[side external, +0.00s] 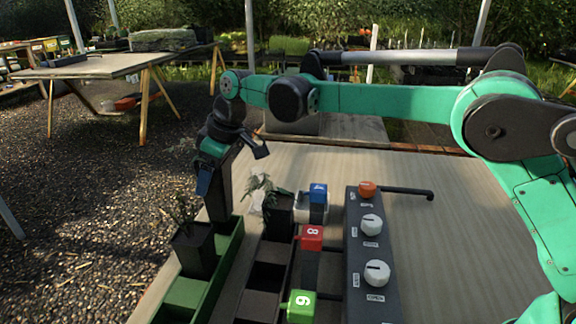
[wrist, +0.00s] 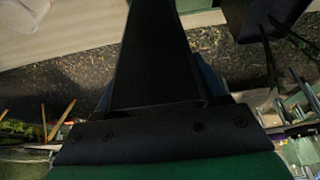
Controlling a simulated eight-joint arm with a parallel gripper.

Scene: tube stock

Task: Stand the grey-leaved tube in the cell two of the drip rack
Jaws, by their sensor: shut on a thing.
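My gripper (side external: 230,162) is shut on a dark, tapered tube (side external: 218,198) at the far end of the green tray (side external: 222,268). The tube looks nearly upright; its leaves are hidden, and I cannot tell whether its base touches the tray. In the wrist view a dark tapered shape (wrist: 158,50) fills the middle. A dark tube with pale grey-green leaves (side external: 278,212) stands in the far cell of the dark rack (side external: 257,306), right of my gripper. Another dark tube (side external: 195,252) with thin dark-green leaves stands in the green tray, nearer the camera.
Blue (side external: 318,193), red (side external: 310,237) and green (side external: 300,304) numbered blocks line the dark rack's right side. Beyond them is a dark panel (side external: 375,296) with an orange knob (side external: 367,189) and white knobs. The nearer rack cells look empty.

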